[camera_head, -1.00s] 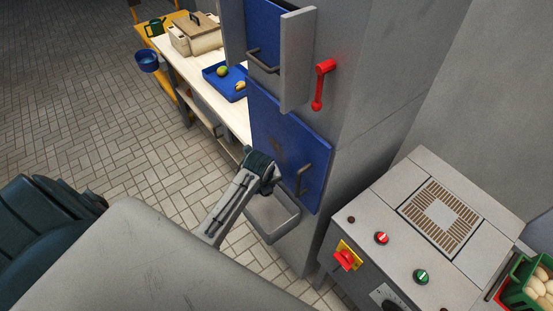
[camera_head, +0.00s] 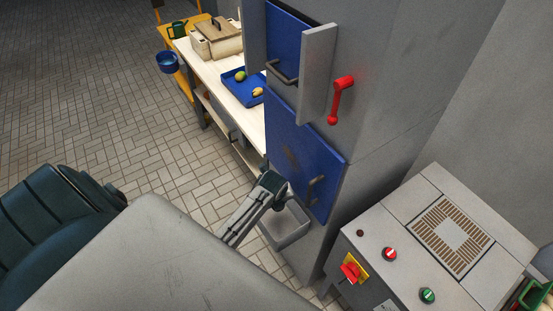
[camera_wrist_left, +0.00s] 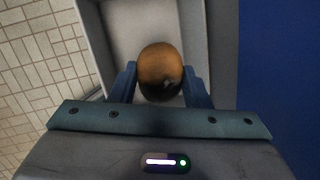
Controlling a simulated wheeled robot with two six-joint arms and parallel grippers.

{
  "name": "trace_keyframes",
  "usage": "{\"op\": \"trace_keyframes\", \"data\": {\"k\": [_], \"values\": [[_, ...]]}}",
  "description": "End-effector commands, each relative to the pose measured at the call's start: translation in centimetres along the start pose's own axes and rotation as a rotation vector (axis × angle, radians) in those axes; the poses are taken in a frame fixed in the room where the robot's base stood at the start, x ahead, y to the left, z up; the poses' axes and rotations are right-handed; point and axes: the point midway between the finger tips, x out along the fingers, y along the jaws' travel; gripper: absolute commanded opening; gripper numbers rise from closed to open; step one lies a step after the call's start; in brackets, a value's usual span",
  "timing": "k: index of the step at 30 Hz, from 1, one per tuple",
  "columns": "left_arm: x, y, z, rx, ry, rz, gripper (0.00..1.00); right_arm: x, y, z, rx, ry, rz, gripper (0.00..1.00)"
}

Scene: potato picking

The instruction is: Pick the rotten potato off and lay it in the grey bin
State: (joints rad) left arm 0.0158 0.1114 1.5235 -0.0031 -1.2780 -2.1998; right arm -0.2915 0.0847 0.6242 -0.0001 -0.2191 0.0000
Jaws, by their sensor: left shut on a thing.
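A brown potato (camera_wrist_left: 160,62) with a dark patch on its lower side is held between the blue fingers of my left gripper (camera_wrist_left: 159,68) in the left wrist view. Behind it lies the open grey bin (camera_wrist_left: 128,18); the height of the potato over it is hard to tell. In the head view the grey bin (camera_head: 289,239) sits low on the grey cabinet, under a blue door. My left wrist (camera_head: 270,187) is just above its back edge, and the potato is hidden there. My right gripper is not in view.
The blue door (camera_head: 305,150) with its handle and a red lever (camera_head: 340,100) are close by. A control box (camera_head: 430,245) with buttons stands at right.

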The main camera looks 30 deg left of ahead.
Motion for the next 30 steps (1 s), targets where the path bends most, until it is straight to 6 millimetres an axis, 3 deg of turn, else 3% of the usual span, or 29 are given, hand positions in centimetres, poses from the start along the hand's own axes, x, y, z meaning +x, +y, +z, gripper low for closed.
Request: {"op": "trace_keyframes", "data": {"k": [2, 3, 6, 7, 19, 30], "values": [[0.0, 0.0, 0.0, 0.000, 0.000, 0.000, 0.20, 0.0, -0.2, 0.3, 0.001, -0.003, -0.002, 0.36], [0.0, 0.0, 0.0, 0.000, 0.000, 0.000, 0.47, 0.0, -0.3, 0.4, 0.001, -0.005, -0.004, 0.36], [0.0, 0.0, 0.0, 0.000, 0.000, 0.000, 0.66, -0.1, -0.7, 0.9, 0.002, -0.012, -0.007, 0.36], [0.0, 0.0, 0.0, 0.000, 0.000, 0.000, 0.68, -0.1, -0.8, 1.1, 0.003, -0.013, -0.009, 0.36], [-0.7, 0.0, 0.0, 0.000, -0.001, -0.001, 0.68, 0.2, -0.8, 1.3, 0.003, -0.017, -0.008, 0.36], [-6.7, -0.1, 0.1, 0.000, -0.003, -0.004, 0.68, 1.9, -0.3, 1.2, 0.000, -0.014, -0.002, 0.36]]}}
